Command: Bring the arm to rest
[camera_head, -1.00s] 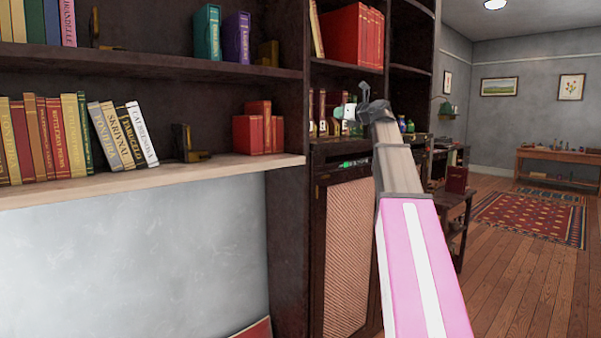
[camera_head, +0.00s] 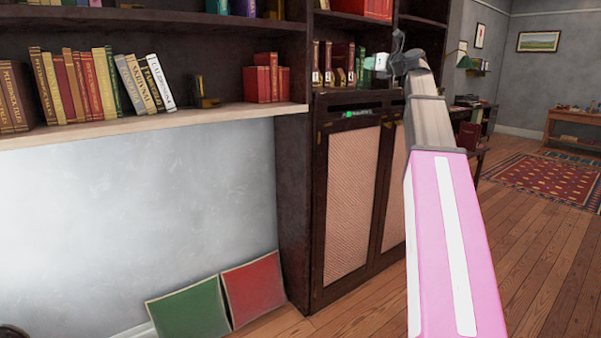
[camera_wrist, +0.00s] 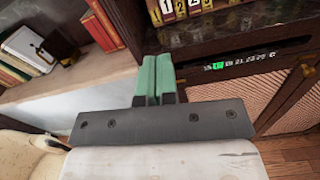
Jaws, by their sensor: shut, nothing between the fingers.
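My gripper (camera_wrist: 155,78) shows in the wrist view as two green fingers side by side, shut and empty. In that view it points toward the dark cabinet and the shelf end, apart from both as far as I can see. In the head view my arm, pink with white stripes and a grey wrist, reaches up from the lower right. Its end (camera_head: 378,62) is in front of the dark cabinet, and the fingers are small there.
A bookshelf (camera_head: 225,113) with several books fills the left. The dark cabinet (camera_head: 353,205) with woven panels stands mid-picture. Green (camera_head: 190,312) and red (camera_head: 254,289) panels lean at the wall below the shelf. Wooden floor (camera_head: 530,265) is open at right, with a red rug (camera_head: 548,180).

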